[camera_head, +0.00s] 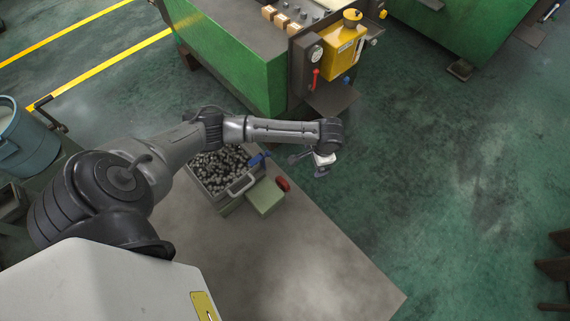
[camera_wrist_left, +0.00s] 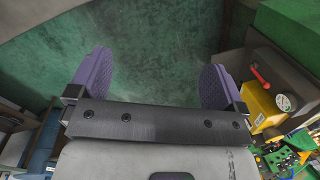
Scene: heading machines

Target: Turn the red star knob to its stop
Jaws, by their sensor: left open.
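A small red part (camera_head: 283,183) sits at the edge of a pale green box (camera_head: 265,197) on the grey table; it may be the red star knob, but its star shape is too small to tell. My left gripper (camera_head: 309,165) is to the right of the red part and apart from it, beyond the table's far edge. In the left wrist view, the left gripper (camera_wrist_left: 157,68) is open and empty, with purple fingers spread over green floor. The red part is not clearly seen in that view. My right gripper is in neither view.
A bin (camera_head: 225,200) of dark small parts and a blue handle (camera_head: 260,158) are beside the green box. A green machine (camera_head: 235,70) with a yellow box (camera_head: 343,50) and red lever (camera_head: 315,78) stands behind. The grey table (camera_head: 300,260) is clear in front.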

